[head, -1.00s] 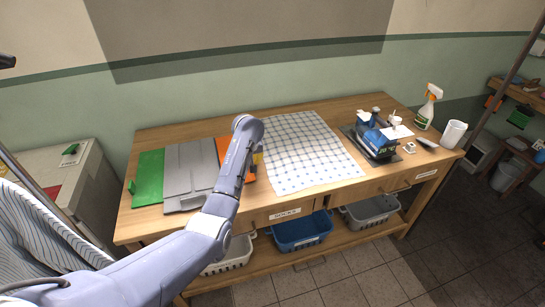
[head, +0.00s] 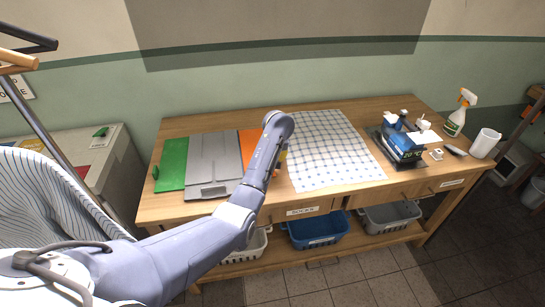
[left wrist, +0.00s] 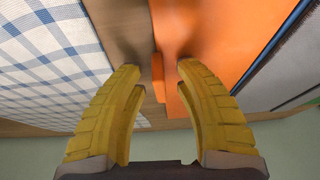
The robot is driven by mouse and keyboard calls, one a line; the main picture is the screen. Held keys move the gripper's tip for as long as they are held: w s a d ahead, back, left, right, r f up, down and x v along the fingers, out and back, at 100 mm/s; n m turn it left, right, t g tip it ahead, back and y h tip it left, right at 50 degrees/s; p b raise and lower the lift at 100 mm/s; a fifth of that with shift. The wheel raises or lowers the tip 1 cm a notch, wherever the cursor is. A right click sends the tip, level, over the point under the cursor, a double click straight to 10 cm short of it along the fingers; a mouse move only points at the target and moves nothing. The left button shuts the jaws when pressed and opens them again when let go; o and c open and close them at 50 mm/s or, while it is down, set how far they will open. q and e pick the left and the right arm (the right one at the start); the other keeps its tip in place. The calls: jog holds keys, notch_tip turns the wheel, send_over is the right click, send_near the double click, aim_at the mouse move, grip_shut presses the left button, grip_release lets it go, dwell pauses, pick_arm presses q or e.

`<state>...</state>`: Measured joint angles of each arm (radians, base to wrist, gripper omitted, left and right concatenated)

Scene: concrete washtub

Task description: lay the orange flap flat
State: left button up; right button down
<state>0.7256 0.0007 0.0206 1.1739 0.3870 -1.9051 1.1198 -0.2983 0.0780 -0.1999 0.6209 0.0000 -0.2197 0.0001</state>
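The orange flap (head: 248,142) is the right panel of a folding board, beside its grey middle panel (head: 213,158) and opposite the green panel (head: 172,175). My left forearm hides much of it in the head view. The orange flap also shows in the left wrist view (left wrist: 215,35), with a small tab at its edge. My left gripper (left wrist: 160,76) has yellow fingers spread apart, on either side of this tab, gripping nothing. I cannot tell whether the flap is fully flat or slightly raised. My right gripper is not in view.
A checked cloth (head: 325,150) lies on the wooden table just right of the flap. A blue-and-black device (head: 402,147), a spray bottle (head: 460,112) and a white cup (head: 485,143) stand farther right. Baskets, including a blue one (head: 318,229), sit on the shelf below.

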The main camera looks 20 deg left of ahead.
pick_arm(q)
jog(key=v, duration=1.2)
dwell(0.6)
